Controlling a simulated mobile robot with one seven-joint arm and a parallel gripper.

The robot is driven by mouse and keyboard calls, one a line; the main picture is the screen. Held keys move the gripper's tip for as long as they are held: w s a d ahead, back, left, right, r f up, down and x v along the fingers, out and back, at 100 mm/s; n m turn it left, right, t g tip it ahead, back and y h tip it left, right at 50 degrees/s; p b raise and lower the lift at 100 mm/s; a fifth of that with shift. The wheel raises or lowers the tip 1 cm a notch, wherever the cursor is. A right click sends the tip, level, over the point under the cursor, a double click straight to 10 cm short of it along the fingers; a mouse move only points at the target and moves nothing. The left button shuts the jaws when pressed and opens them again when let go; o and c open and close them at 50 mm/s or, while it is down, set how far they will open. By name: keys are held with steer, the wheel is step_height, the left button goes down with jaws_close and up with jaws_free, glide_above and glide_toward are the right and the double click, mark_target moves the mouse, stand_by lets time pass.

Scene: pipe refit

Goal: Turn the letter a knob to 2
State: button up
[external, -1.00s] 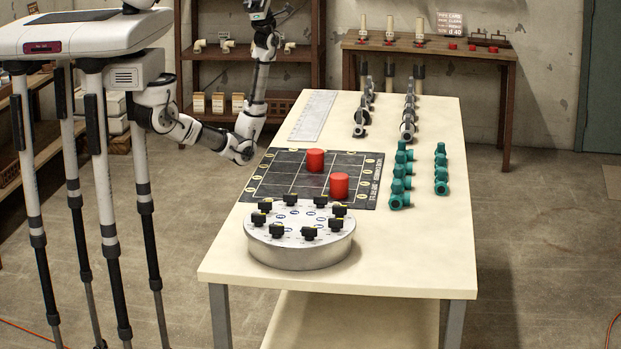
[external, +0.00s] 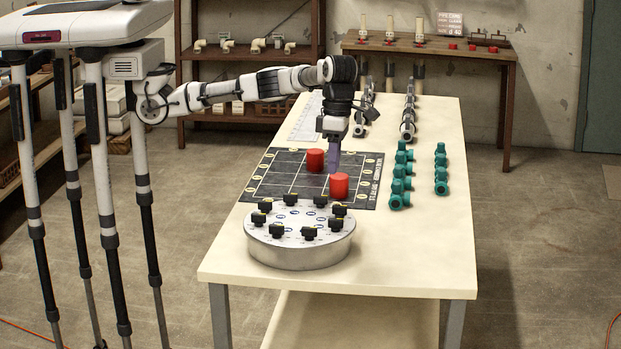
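A round grey metal drum (external: 300,257) stands at the table's near left corner. Several black knobs sit in a ring on its top, among them one at the front (external: 309,233) and one at the back (external: 320,201). Small white and blue labels lie inside the ring. The letters and numbers are too small to read, so I cannot tell which knob is a or where it points. My gripper (external: 333,168) points down above the black mat, behind the drum and apart from the knobs. Its fingers look close together, but their opening is not clear.
Two red cylinders, one behind (external: 315,159) and one in front (external: 339,185), stand on the black gridded mat (external: 275,175), close to my gripper. Several teal fittings (external: 400,184) stand to the right. The table's front right (external: 420,260) is clear.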

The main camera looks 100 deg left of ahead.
mark_target(334, 219)
steer(key=shift+t+y, duration=0.3)
steer(key=shift+y, duration=0.5)
step_height(334, 219, down, 14)
steer(key=p, duration=0.3)
steer(key=shift+w+a, duration=0.1)
jaws_close()
